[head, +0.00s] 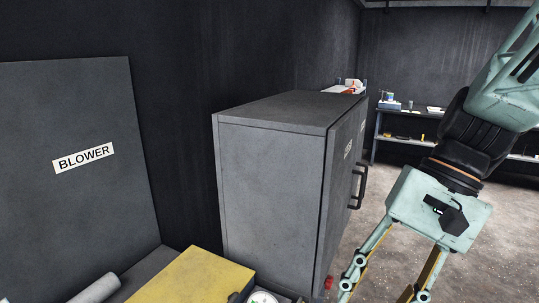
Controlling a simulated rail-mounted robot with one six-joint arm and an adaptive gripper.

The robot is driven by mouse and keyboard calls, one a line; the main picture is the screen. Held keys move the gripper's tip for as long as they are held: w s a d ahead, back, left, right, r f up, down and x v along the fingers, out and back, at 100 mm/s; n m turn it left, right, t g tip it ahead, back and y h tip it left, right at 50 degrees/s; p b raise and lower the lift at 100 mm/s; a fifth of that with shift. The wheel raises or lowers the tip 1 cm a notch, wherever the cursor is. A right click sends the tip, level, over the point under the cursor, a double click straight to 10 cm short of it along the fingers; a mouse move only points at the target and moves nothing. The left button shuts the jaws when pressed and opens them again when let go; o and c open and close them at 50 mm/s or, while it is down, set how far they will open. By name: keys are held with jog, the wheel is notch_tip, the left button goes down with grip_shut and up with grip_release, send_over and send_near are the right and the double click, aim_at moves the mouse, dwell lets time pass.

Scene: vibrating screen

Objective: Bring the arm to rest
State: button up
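My arm hangs down at the right side of the head view, pale green with dark joints. My gripper (388,282) is at its lower end, pointing down and slightly left. Its two finger linkages, with yellow parts, stand apart where they show. The fingertips are cut off by the bottom edge, so whether they meet or hold anything is hidden. The gripper appears in front of the floor, to the right of the grey cabinet (268,190).
The cabinet has dark door handles on its right side. A panel labelled BLOWER (75,220) is at the left. A yellow box (195,278) is at the bottom. A workbench (388,108) with small items stands behind at the right. Bare floor (385,195) shows between cabinet and arm.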

jog(key=s+d+r+n+t+h, duration=0.4)
jog(key=s+r+n+t, duration=0.1)
jog(key=s+r, duration=0.3)
jog(key=shift+s+t+h, duration=0.4)
dwell(0.6)
jog(key=shift+d, duration=0.1)
dwell(1.3)
